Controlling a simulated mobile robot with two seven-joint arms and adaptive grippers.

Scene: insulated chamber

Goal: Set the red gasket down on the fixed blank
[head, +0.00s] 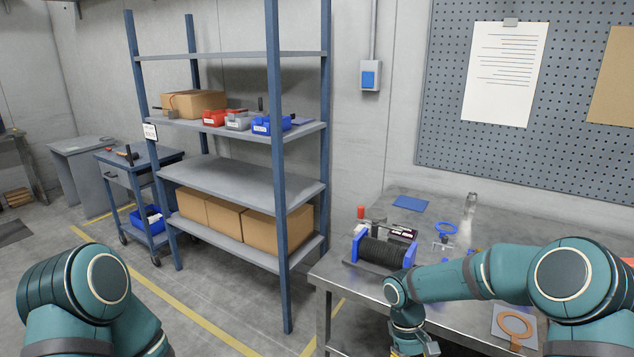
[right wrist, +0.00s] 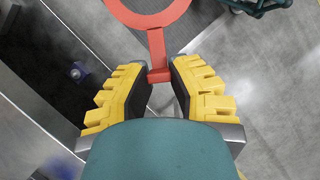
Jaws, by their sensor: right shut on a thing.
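The red gasket (right wrist: 157,45), a flat ring with a straight tab, shows in the right wrist view; its ring is cut off at the top edge. My right gripper (right wrist: 160,75), with yellow fingers and dark pads, is shut on the tab's end. In the head view only part of this gripper shows at the bottom edge, beside the bench front, and the gasket is out of sight. I cannot make out the fixed blank for certain. An orange ring with a tab (head: 515,325) lies on a pale sheet at the bench's front right. My left gripper is out of view.
The metal bench (head: 468,318) carries a black cable spool with blue ends (head: 382,250), a blue ring on a stand (head: 445,228), a clear bottle (head: 469,207) and a blue sheet (head: 410,203). A blue-framed shelf (head: 245,180) with boxes stands left of it.

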